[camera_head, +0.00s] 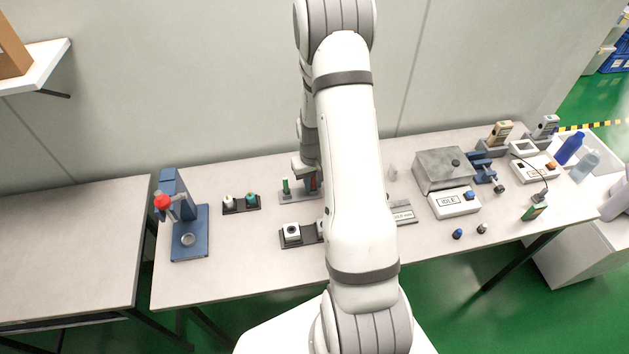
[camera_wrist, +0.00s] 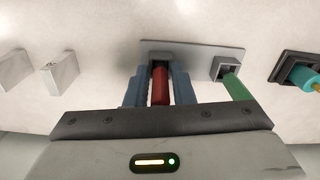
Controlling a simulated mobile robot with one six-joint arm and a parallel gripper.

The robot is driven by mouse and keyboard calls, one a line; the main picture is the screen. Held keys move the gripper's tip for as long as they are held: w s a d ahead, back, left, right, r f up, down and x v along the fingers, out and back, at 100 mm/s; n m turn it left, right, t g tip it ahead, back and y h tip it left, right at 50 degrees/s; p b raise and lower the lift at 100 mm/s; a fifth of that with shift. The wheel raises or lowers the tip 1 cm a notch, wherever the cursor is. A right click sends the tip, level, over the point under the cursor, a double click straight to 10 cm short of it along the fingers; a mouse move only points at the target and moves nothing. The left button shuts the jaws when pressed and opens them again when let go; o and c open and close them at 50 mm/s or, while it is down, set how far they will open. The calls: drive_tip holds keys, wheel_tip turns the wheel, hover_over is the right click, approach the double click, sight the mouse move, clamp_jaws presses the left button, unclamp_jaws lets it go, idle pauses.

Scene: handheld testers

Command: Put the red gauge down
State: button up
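The red gauge (camera_wrist: 160,86) is a red pin between the two blue fingers of my gripper (camera_wrist: 160,92) in the wrist view. The fingers appear to press on both its sides. In the head view the red gauge (camera_head: 314,184) shows as a small patch, partly hidden by my arm. It is over the left part of a grey plate (camera_wrist: 205,58) in the wrist view. Its lower end is hidden, so I cannot tell whether it sits in a socket. A green gauge (camera_wrist: 235,87) stands at a square socket on the same plate, also seen in the head view (camera_head: 286,186).
A dark holder with a teal-topped piece (camera_head: 251,198) and a blue press (camera_head: 187,220) stand to the left. A black base with a white block (camera_head: 292,232) is in front. A grey box (camera_head: 443,168) and a display unit (camera_head: 455,203) are to the right.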

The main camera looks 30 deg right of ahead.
drive_tip(key=o, duration=0.3)
drive_tip(key=shift+r, duration=0.1)
wheel_tip(320, 180, up, 12)
drive_tip(key=shift+r+b, duration=0.1)
drive_tip(key=shift+b, duration=0.25)
drive_tip(key=s+a+r+t, duration=0.1)
drive_tip(key=s+a+r, duration=0.3)
drive_tip(key=r, duration=0.3)
drive_tip(key=s+a+r+t, duration=0.1)
drive_tip(key=s+a+r, duration=0.4)
drive_tip(key=r, duration=0.1)
drive_tip(key=s+a+r, duration=0.2)
drive_tip(key=s, duration=0.3)
drive_tip(key=s+a+r+n+t, duration=0.1)
drive_tip(key=s+a+r, duration=0.1)
drive_tip(key=s, duration=0.3)
drive_tip(key=shift+s+a+r, duration=0.25)
drive_tip(key=shift+a+r, duration=0.1)
drive_tip(key=shift+r, duration=0.05)
